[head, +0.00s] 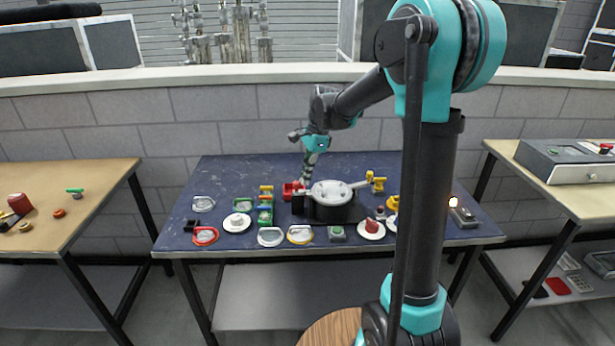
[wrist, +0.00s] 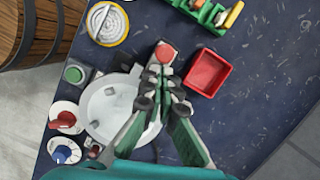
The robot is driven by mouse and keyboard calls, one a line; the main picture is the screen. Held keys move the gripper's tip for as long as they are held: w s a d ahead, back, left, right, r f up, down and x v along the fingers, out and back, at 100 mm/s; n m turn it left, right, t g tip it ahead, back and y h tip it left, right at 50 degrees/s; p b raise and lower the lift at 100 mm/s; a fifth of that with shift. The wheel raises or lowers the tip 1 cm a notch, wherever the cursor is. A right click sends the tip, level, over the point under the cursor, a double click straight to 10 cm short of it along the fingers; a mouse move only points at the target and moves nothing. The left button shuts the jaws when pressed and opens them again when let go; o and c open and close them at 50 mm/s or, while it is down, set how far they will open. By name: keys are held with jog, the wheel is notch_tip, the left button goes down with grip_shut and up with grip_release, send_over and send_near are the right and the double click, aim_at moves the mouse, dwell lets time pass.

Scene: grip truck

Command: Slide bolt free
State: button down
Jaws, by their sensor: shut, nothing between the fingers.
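No part is clearly identifiable as the bolt. A green block with a yellow rod-like piece (head: 265,205) stands left of centre on the blue table; a green piece with a yellow rod also shows at the top of the wrist view (wrist: 233,14). A round grey device on a black base (head: 330,192) stands right of it. My gripper (head: 306,181) is low over the table between the device and a red tray (head: 288,190). In the wrist view my gripper (wrist: 162,78) is shut and empty, with a red knob (wrist: 165,53) just past its fingertips; contact is unclear.
The red tray (wrist: 222,75) lies close beside my fingers. Several rings and buttons line the table's front, including a white-ringed red knob (head: 372,227) and a green button (head: 337,232). A yellow fitting (head: 376,182) stands right of the device. The table's back left is clear.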

jog(key=shift+a, duration=1.65)
jog(key=shift+d, duration=0.1)
jog(key=w+d+r, duration=0.2)
jog(key=d+r, duration=0.4)
jog(key=r, duration=0.3)
jog(key=shift+r, duration=0.35)
jog(key=shift+d, duration=0.1)
